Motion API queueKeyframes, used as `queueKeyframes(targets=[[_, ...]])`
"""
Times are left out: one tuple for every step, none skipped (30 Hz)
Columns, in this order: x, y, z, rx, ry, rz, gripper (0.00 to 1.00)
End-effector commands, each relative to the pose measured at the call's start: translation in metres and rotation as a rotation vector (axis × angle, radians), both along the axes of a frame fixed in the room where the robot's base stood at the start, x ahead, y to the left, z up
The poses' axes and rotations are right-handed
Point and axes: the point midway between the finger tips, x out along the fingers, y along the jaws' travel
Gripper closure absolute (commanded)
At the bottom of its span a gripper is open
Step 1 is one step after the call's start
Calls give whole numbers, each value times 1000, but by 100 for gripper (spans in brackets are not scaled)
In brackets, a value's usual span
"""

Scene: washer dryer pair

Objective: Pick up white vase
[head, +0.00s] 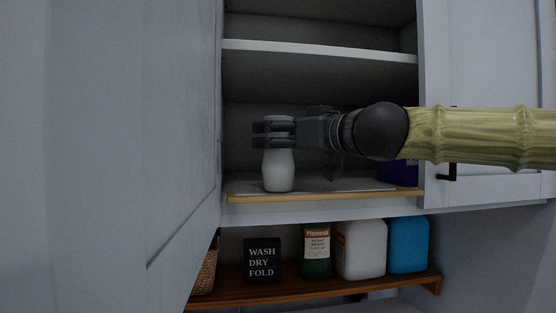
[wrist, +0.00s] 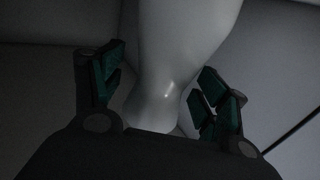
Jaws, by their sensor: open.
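The white vase (head: 279,170) stands upright on the bottom shelf of the open cabinet, near its front left. My gripper (head: 266,134) comes in from the right at the height of the vase's upper part and hides part of its neck. In the wrist view the vase (wrist: 185,60) lies between the two fingers of my gripper (wrist: 160,92). The fingers are open, one on each side of the narrow neck, with visible gaps between them and the vase.
A purple item (head: 398,172) sits at the right of the bottom shelf (head: 330,194), partly behind my arm. Cabinet doors flank the opening. A lower wooden shelf (head: 300,288) holds a sign (head: 262,260), a green bottle (head: 317,250), a white jug (head: 361,250) and a blue container (head: 408,246).

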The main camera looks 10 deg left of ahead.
Motion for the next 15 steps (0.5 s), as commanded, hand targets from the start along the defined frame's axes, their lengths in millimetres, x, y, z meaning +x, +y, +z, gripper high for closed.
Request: queueKeyframes(targets=[[0, 0, 0, 0, 0, 0, 26], [0, 0, 0, 0, 0, 0, 26], [0, 0, 0, 0, 0, 0, 28], [0, 0, 0, 0, 0, 0, 33], [0, 0, 0, 0, 0, 0, 39], [0, 0, 0, 0, 0, 0, 46], [0, 0, 0, 0, 0, 0, 51], [0, 0, 0, 0, 0, 0, 57], [0, 0, 0, 0, 0, 0, 64], [0, 0, 0, 0, 0, 0, 70], [0, 0, 0, 0, 0, 0, 75], [0, 0, 0, 0, 0, 0, 82], [0, 0, 1, 0, -1, 0, 84], [0, 0, 1, 0, -1, 0, 84], [0, 0, 1, 0, -1, 0, 84]])
